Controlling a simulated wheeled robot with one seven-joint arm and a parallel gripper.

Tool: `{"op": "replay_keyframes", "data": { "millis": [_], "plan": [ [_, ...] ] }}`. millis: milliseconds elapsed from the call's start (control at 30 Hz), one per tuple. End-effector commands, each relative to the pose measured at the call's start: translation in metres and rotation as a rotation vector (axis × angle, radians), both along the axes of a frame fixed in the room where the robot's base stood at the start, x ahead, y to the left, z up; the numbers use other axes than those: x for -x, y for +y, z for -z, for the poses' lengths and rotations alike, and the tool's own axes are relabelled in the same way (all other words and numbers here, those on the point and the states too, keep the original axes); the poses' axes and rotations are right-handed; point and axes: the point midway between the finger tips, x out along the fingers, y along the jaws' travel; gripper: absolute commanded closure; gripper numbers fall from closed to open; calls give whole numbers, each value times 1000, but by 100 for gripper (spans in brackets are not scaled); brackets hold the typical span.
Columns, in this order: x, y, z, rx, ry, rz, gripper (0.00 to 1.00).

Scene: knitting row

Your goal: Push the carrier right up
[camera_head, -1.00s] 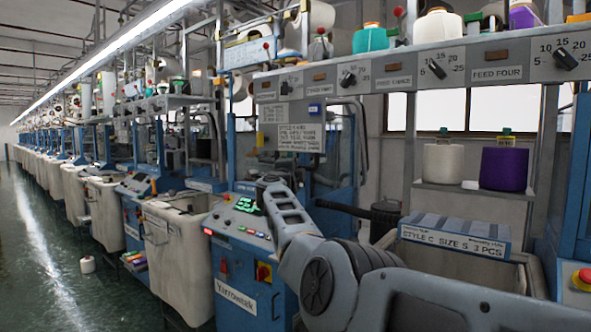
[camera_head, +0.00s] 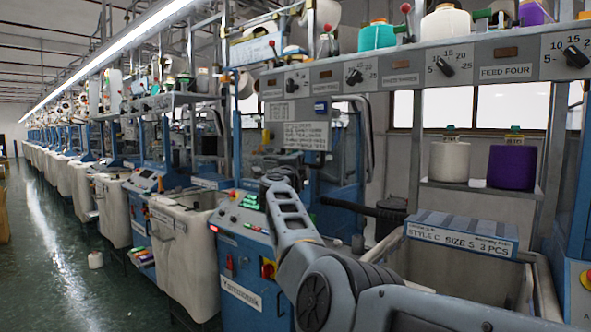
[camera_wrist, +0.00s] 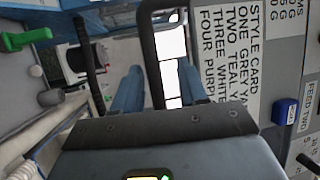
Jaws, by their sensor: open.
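I cannot pick out the carrier with certainty in either view. My gripper (camera_wrist: 158,85) is open and empty in the wrist view, with its two blue fingers apart and pointing up the picture. Between and beyond the fingers are a dark curved tube and a bright window. In the head view my arm reaches toward the knitting machine (camera_head: 240,262), above and behind its control panel. The fingers cannot be made out there. Nothing is seen touching them.
A style card (camera_wrist: 232,55) hangs close right of the fingers. The feed panel (camera_head: 400,75) with dials runs above. A white cone (camera_head: 449,162) and a purple cone (camera_head: 511,166) stand on a shelf.

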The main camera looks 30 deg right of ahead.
Motion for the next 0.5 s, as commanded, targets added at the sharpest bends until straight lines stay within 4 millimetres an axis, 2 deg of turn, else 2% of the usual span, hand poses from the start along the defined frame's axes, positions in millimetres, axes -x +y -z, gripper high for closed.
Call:
{"op": "replay_keyframes", "data": {
  "millis": [500],
  "plan": [
    [39,41,9,1,-2,0,58]
  ]
}}
